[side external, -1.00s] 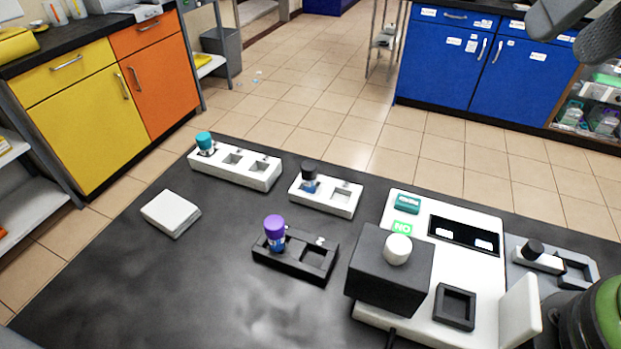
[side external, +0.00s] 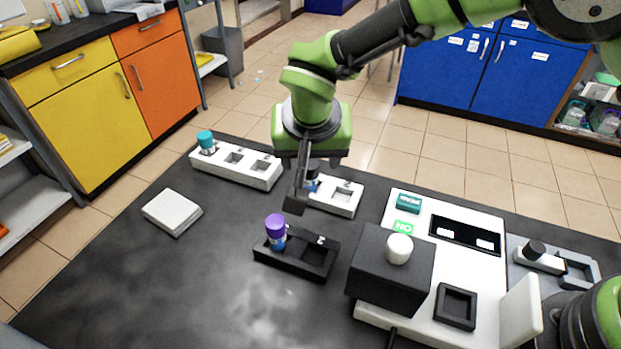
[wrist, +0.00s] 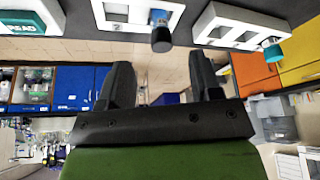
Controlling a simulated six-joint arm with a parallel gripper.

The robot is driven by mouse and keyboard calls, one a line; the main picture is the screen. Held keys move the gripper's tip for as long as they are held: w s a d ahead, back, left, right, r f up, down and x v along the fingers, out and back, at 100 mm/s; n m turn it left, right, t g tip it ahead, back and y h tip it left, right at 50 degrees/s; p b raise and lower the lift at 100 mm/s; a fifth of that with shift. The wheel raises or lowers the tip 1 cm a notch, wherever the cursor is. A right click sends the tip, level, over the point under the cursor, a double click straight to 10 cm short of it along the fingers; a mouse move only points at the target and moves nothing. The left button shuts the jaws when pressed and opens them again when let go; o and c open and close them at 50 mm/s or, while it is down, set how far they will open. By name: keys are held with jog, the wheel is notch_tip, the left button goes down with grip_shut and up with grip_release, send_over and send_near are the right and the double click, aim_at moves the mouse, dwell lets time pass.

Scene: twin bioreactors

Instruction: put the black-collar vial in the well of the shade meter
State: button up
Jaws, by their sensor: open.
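The black-collar vial (side external: 313,170), black-capped with a blue body, stands in the left well of a small white two-well rack (side external: 345,208). My gripper partly hides it in the side view. In the wrist view the vial (wrist: 161,38) shows beyond and between the fingertips. My gripper (side external: 297,195) is open and empty, close to the vial on the camera's side and apart from it in the wrist view. The shade meter (side external: 398,319) appears to be the white instrument with a green "NO" display, a square dark well (side external: 456,306) that looks empty, and an upright white flap (side external: 520,312).
A purple-capped vial (side external: 276,230) stands in a black rack (side external: 292,264) near my gripper. A teal-capped vial (side external: 206,142) stands in a white rack (side external: 232,176). A black block with a white knob (side external: 399,248) sits on the meter. A white pad (side external: 172,211) lies left.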

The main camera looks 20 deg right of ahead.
aim_at(311, 169)
jog(key=x, duration=0.3)
jog(key=shift+w+d+f, duration=0.1)
jog(key=shift+f, duration=0.15)
jog(key=shift+w+x, duration=0.2)
jog(key=shift+x, duration=1.15)
jog(key=shift+w+x, duration=0.15)
jog(key=shift+x, duration=1.2)
jog(key=shift+d+r, duration=0.15)
jog(key=shift+r, duration=0.05)
jog(key=shift+c, duration=0.4)
jog(key=c, duration=1)
jog(key=shift+o, duration=0.2)
